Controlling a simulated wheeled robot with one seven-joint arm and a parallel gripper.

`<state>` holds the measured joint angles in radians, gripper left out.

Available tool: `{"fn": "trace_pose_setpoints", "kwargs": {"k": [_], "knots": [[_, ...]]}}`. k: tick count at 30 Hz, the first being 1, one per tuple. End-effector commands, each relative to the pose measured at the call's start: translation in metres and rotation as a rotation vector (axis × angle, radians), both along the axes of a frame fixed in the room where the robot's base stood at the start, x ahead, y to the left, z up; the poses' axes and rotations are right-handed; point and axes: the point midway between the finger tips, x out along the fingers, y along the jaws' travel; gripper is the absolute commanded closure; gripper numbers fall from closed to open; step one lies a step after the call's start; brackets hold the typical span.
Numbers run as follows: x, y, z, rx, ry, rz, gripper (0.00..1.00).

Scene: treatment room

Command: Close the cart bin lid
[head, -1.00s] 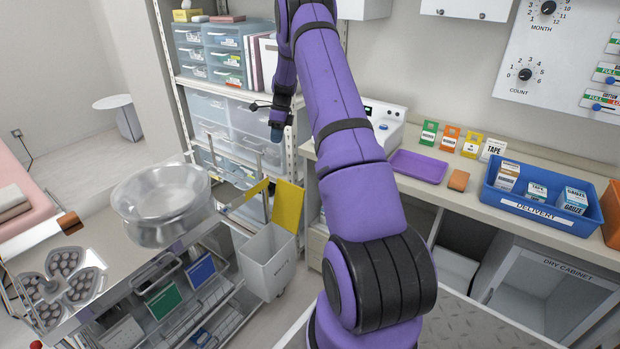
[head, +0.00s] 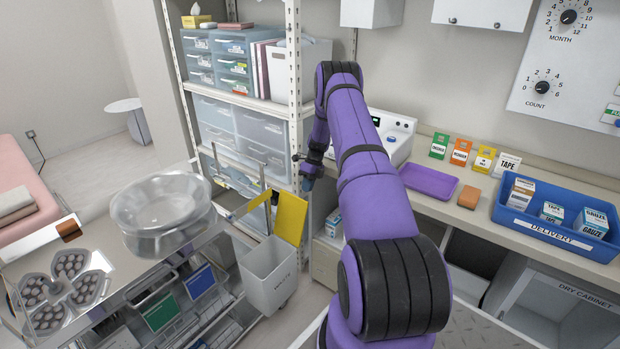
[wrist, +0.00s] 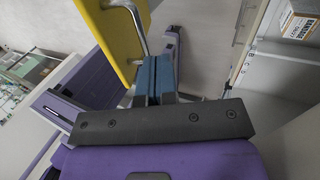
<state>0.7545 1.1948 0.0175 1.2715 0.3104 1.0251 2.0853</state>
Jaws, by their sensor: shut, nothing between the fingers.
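The cart bin (head: 268,278) is a light grey box hung on the end of the metal cart. Its yellow lid (head: 291,217) stands raised, slightly tilted, at the bin's right side, leaving the bin open. My gripper (head: 307,184) is just above and to the right of the lid's upper edge, pointing down. In the wrist view the blue fingertips (wrist: 153,80) are together and empty. The yellow lid (wrist: 108,38) is at their upper left there, with a metal bar beside it. I cannot tell whether the fingers touch the lid.
A shelf rack with drawers (head: 240,130) stands behind the bin. The counter at right holds a purple tray (head: 428,182) and a blue delivery bin (head: 555,228).

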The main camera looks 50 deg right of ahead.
Motion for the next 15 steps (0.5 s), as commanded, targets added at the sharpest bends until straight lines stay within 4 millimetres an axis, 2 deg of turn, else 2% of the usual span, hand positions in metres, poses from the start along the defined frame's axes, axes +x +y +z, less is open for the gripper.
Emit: {"fn": "trace_pose_setpoints", "kwargs": {"k": [6,15], "knots": [[-0.001,0.011,-0.024,0.002,0.0,0.0,1.0],[-0.001,0.014,-0.03,0.0,0.0,0.001,1.0]]}}
